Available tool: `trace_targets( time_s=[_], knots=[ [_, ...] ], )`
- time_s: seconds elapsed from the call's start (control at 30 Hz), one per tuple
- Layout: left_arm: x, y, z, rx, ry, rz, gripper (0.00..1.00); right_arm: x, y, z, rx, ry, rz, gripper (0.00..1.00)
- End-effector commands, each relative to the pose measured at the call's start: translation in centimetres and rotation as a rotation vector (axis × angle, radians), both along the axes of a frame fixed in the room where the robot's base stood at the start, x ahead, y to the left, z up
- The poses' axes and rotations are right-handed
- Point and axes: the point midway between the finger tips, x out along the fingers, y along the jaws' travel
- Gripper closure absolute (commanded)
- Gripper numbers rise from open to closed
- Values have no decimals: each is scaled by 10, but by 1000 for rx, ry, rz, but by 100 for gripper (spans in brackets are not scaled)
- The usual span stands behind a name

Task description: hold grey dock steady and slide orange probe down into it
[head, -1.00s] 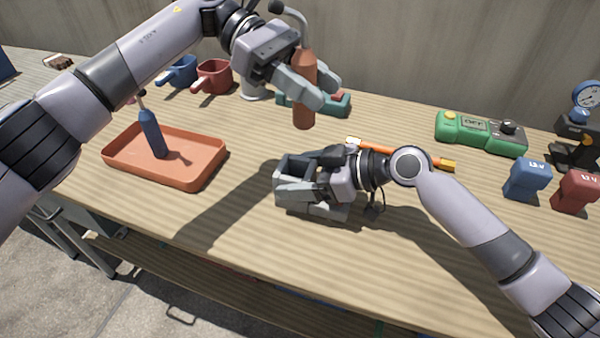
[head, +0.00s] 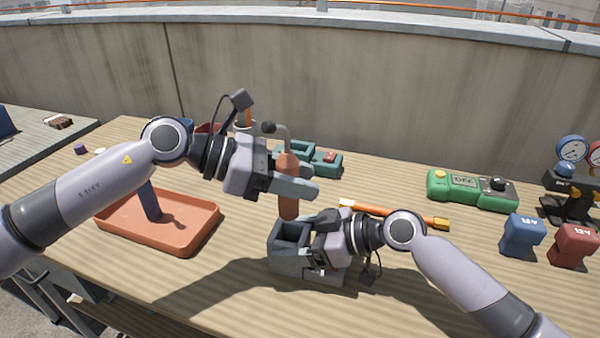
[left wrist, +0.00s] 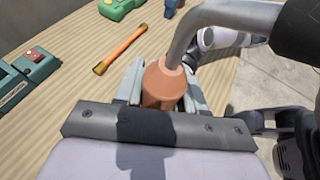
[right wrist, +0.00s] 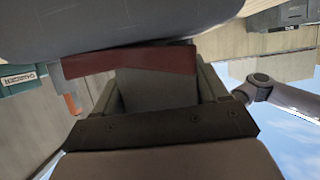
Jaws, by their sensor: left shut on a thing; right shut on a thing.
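The orange probe (head: 288,207) stands about upright, with a grey bent stem on top. My left gripper (head: 300,187) is shut on it; the probe also shows between the fingers in the left wrist view (left wrist: 163,88). The grey dock (head: 288,236) sits on the bench with its open top facing up. My right gripper (head: 318,258) is shut on it from the right; the dock's grey wall fills the jaws in the right wrist view (right wrist: 155,90). The probe's lower end is at the dock's back rim in the head view; whether it is inside cannot be told.
An orange tray (head: 185,240) with a blue probe (head: 149,203) stands left. A teal charger (head: 322,162) and an orange rod (head: 395,213) lie behind the dock. A green meter (head: 470,188), blue block (head: 521,235) and red block (head: 572,246) are right. The front bench is clear.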

Motion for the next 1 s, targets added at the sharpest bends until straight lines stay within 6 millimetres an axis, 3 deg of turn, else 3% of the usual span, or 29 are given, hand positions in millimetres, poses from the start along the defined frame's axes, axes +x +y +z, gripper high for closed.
trace_targets(
  time_s=[1.0],
  knots=[
    [-1,0,-27,-1,-1,8,99,0,0,0,0,0,0,68]
  ],
)
